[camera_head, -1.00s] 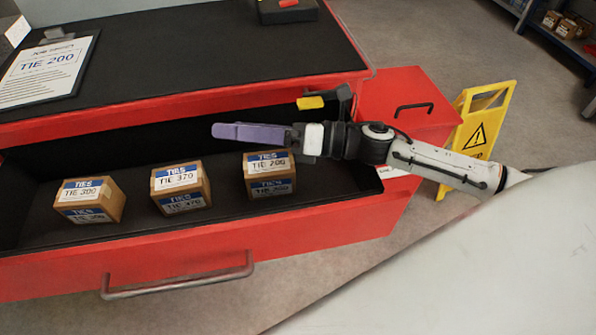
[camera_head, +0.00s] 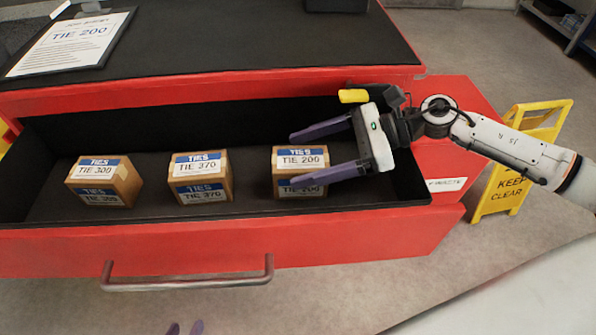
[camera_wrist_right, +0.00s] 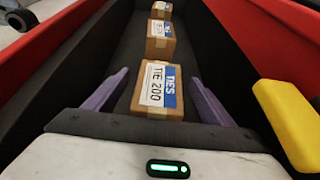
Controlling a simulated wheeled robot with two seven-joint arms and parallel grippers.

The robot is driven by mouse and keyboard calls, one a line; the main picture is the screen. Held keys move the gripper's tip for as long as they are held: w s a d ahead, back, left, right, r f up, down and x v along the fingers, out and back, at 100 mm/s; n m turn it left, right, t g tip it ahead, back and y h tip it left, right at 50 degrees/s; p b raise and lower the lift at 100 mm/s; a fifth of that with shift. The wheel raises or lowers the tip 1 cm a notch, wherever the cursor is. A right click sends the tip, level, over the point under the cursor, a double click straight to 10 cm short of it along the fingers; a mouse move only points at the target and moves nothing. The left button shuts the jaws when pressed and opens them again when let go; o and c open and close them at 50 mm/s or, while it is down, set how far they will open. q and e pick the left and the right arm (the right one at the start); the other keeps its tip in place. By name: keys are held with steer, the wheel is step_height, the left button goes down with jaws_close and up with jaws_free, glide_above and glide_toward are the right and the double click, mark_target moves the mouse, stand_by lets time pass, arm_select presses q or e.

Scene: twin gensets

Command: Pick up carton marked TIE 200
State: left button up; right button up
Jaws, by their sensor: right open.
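The carton marked TIE 200 (camera_head: 299,160) is a brown box with a blue and white label, at the right of the row in the open red drawer (camera_head: 230,238). It also shows in the right wrist view (camera_wrist_right: 158,92). My right gripper (camera_head: 288,160) comes in from the right with its purple fingers open. One finger is on the far side of the carton and the other crosses in front of its near face. In the right wrist view the carton lies between the fingers with gaps.
Cartons marked TIE 370 (camera_head: 201,178) and TIE 300 (camera_head: 104,182) stand left in the same drawer. A black worktop (camera_head: 250,45) with a sheet reading TIE 200 (camera_head: 72,42) lies above. The drawer has a front handle (camera_head: 188,284). A yellow floor sign (camera_head: 520,165) stands at the right.

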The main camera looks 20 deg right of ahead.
mark_target(282, 165)
steer(key=x, duration=0.5)
steer(key=shift+a+f, duration=0.1)
steer(key=shift+a, duration=0.05)
steer(key=shift+c, duration=0.6)
steer(key=c, duration=1.2)
